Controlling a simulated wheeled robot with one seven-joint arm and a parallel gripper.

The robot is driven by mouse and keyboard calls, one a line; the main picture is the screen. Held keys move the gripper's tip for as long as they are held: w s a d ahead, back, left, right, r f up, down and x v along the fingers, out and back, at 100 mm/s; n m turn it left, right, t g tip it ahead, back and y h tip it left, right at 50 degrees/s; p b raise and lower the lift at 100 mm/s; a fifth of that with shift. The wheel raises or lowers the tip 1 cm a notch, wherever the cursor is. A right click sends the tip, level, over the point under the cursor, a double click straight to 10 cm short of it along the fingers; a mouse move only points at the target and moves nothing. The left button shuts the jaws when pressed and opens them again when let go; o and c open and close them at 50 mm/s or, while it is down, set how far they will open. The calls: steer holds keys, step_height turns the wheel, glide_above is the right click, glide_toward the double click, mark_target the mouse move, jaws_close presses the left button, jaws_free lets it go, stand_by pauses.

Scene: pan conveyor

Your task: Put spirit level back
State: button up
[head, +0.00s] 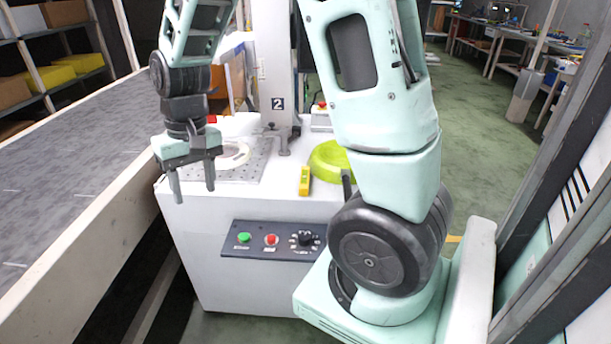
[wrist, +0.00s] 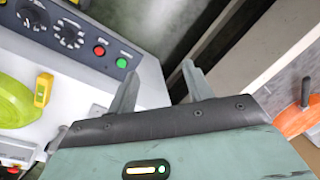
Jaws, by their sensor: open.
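A small yellow spirit level (head: 305,181) stands on the white machine top near its front edge, just left of a lime-green round object. It also shows in the wrist view (wrist: 43,90) at the left, beside the green object. My gripper (head: 193,193) hangs with its fingers pointing down at the machine's front left corner, left of the level and apart from it. Its two fingers are spread with nothing between them, and the wrist view shows them (wrist: 157,88) empty too.
The white machine (head: 230,205) has a control panel (head: 270,239) with green and red buttons on its front. The lime-green object (head: 328,160) is partly hidden by my arm. A grey conveyor (head: 70,165) with a pale side rail runs along the left. An orange item (wrist: 298,118) lies at the right.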

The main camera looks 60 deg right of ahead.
steer(key=w+d+r+m+p, duration=0.15)
steer(key=d+m, duration=0.25)
steer(key=d, duration=0.9)
steer(key=m+h+p, duration=0.1)
steer(key=m+p, duration=0.3)
steer(key=m, duration=0.2)
glide_above(304, 176)
steer(key=f, duration=0.8)
steer(key=f+p, duration=0.1)
steer(key=f, duration=0.3)
steer(key=shift+s+a, duration=0.2)
steer(key=shift+s, duration=0.1)
steer(key=shift+w+d+f+p, duration=0.1)
steer(key=shift+f+p, duration=0.3)
steer(key=shift+f, duration=1.2)
steer(key=shift+w+f+p, duration=0.1)
steer(key=shift+f+p, duration=0.3)
steer(key=shift+f, duration=1.15)
steer(key=shift+c, duration=0.3)
jaws_close()
